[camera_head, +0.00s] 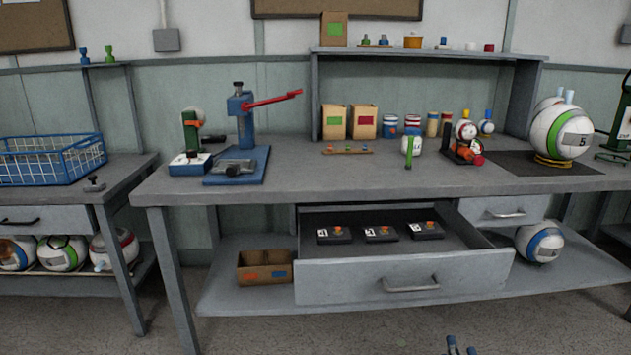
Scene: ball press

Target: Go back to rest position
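The tips of a gripper, which I take to be my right gripper (461,346), just enter at the bottom edge, in front of and below the open drawer (350,283). Its two dark blue fingertips stand apart with nothing seen between them; the rest is out of frame. My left gripper is not in view. The blue press (243,125) with its red lever (272,100) raised to the right stands on the left part of the workbench (320,182). Three black blocks (381,234) with orange tops and white labels lie in the drawer.
The drawer sticks out from the bench front. A blue wire basket (50,163) stands on the left table. A large white ball (562,131) with a green stripe sits on a dark mat at right. A cardboard bin (264,268) is on the lower shelf. The floor in front is clear.

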